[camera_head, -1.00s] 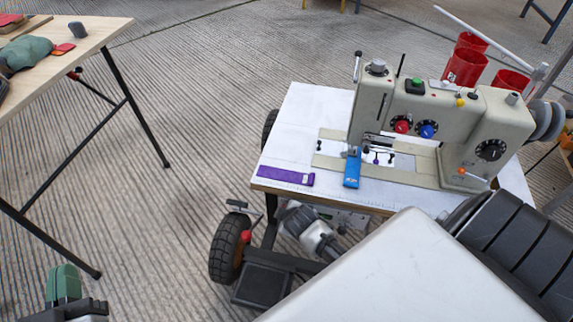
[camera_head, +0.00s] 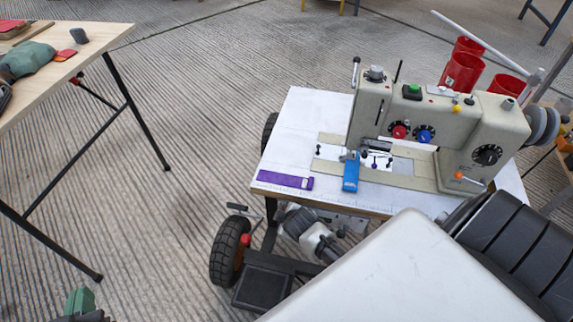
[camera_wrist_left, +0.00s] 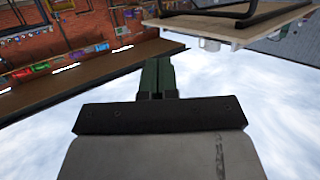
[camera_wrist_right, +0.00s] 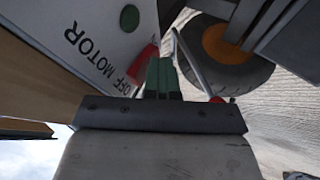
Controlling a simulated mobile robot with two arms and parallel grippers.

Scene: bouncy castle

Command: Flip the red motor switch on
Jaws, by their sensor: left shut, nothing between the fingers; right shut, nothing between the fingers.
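In the right wrist view, the red motor switch (camera_wrist_right: 142,66) is on a pale panel (camera_wrist_right: 85,18) marked "OFF" and "MOTOR". It is partly hidden by my right gripper (camera_wrist_right: 160,62), whose green fingers are shut and empty. The fingertips overlap the switch in the picture; I cannot tell whether they touch it. In the head view the switch cannot be made out under the sewing machine table. My left gripper (camera_head: 80,300) is shut and empty at the bottom left, far from the machine. It also shows in the left wrist view (camera_wrist_left: 157,62).
A sewing machine (camera_head: 455,125) stands on the white table (camera_head: 305,125), with a purple strip (camera_head: 285,180) on it. A wheel (camera_head: 230,250) stands below the table's left side. A wooden table (camera_head: 105,30) is at the left. Floor between the tables is clear.

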